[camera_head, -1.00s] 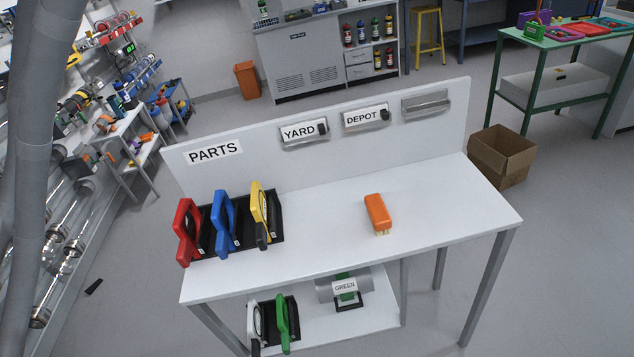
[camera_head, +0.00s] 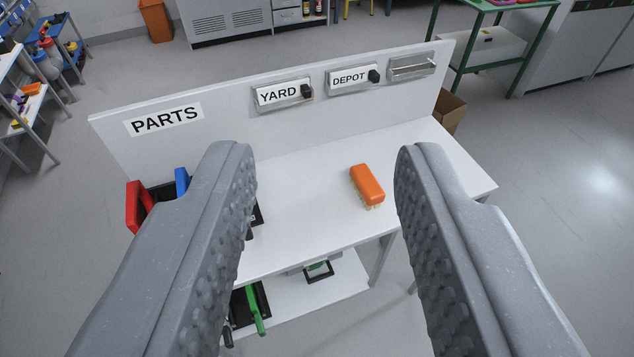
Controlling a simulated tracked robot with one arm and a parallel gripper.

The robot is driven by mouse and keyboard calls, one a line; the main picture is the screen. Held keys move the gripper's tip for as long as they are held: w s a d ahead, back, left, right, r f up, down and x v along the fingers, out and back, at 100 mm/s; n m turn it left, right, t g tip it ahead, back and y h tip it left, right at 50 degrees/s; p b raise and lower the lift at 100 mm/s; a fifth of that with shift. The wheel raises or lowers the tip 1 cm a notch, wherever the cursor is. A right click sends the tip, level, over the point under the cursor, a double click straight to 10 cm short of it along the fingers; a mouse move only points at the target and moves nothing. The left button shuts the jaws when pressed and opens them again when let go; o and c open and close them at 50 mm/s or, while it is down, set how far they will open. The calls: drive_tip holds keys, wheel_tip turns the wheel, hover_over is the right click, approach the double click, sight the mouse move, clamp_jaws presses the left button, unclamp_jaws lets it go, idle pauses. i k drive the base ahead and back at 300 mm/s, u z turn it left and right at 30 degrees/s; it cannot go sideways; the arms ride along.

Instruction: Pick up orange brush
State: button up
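The orange brush (camera_head: 367,184) lies on the white tabletop, right of its middle, with its pale bristles facing down and toward me. My gripper (camera_head: 325,165) is open, with its two grey studded fingers wide apart in the foreground. The brush shows between the fingers, nearer the right one, and lies beyond them, untouched. Nothing is between the fingers. The left finger hides part of the table's left side.
The white table (camera_head: 300,190) has a raised back panel (camera_head: 225,125) with PARTS, YARD and DEPOT labels. Red (camera_head: 138,205) and blue (camera_head: 182,181) handled parts stand at the left, partly hidden. A lower shelf (camera_head: 320,290) holds a green part (camera_head: 254,310). The tabletop around the brush is clear.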

sight(367, 188)
drive_tip(key=u, duration=0.15)
drive_tip(key=i, duration=1)
drive_tip(key=z, duration=0.1)
